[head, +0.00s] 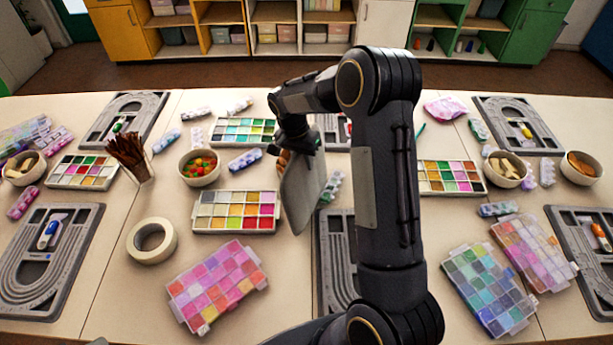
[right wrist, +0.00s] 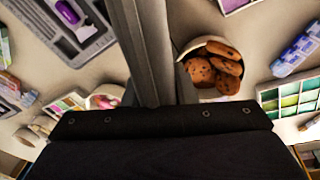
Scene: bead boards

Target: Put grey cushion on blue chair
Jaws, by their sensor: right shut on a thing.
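My right gripper (head: 298,148) is shut on a flat grey panel (head: 304,190) and holds it upright on edge above the middle of the table. In the right wrist view the panel (right wrist: 152,50) shows edge-on as a long grey strip running away from the jaws. Its face looks plain; it resembles the back of a bead board, but I cannot tell for sure. I see no grey cushion and no blue chair in either view.
A bowl of cookies (right wrist: 215,70) is close beside the panel. Grey bead boards (head: 62,285), bead boxes (head: 235,230), a tape roll (head: 152,241), a cup of brown sticks (head: 146,176) and a bead bowl (head: 199,183) crowd the table. Bare tabletop (head: 110,285) shows at front left.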

